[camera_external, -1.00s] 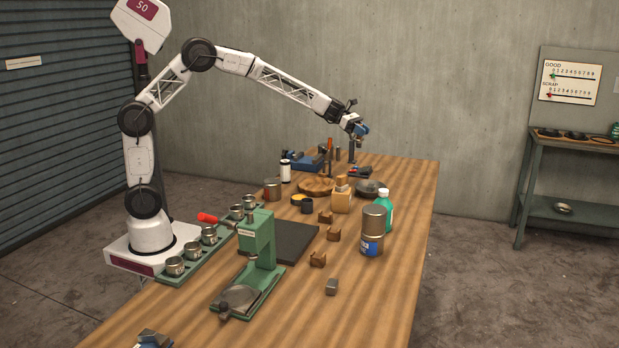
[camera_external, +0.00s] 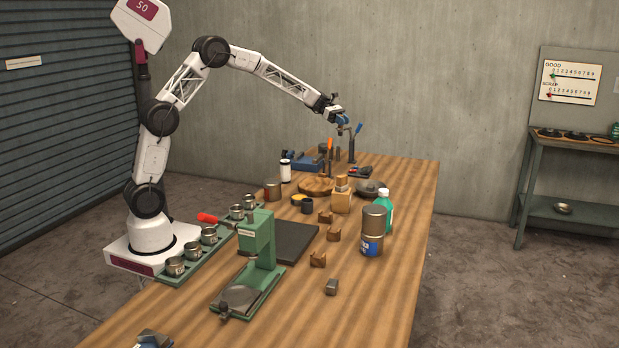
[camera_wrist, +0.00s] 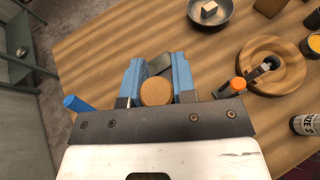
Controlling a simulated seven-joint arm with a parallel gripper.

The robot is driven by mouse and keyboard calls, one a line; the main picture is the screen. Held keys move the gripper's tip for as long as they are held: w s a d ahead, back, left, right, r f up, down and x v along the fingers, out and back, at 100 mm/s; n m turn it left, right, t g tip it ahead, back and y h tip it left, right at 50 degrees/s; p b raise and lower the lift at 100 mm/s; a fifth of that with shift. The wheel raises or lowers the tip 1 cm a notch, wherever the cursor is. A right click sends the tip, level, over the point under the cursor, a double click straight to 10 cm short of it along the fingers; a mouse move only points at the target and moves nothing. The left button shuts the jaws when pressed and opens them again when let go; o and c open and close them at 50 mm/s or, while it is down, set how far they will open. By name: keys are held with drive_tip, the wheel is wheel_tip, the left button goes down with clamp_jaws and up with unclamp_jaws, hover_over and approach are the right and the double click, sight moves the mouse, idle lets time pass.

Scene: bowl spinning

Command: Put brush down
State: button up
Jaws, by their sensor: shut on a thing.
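My gripper (camera_external: 343,121) is in the air above the far end of the workbench. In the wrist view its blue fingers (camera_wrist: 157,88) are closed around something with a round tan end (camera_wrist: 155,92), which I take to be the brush. The rest of it is hidden below that end. The external view is too small to show the held thing clearly. A blue-handled tool (camera_external: 358,130) stands beside my gripper, and its handle also shows at left in the wrist view (camera_wrist: 78,103). An orange-handled tool (camera_external: 330,145) stands nearby.
A white bottle (camera_external: 286,172), a tan block (camera_external: 341,203), a green bottle (camera_external: 387,210) and a can (camera_external: 372,228) stand on the bench (camera_external: 395,290). The bench's near right is bare.

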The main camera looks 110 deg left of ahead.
sight(342, 131)
drive_tip(key=f, duration=0.6)
drive_tip(key=shift+s+a+f, duration=0.15)
drive_tip(key=shift+s+a, duration=0.15)
drive_tip(key=shift+s, duration=0.05)
drive_tip(key=shift+f, duration=0.4)
wheel_tip(342, 131, down, 6)
drive_tip(key=shift+f, duration=0.15)
drive_tip(key=shift+f, duration=1.85)
drive_tip(key=shift+f, duration=0.15)
drive_tip(key=o, duration=0.9)
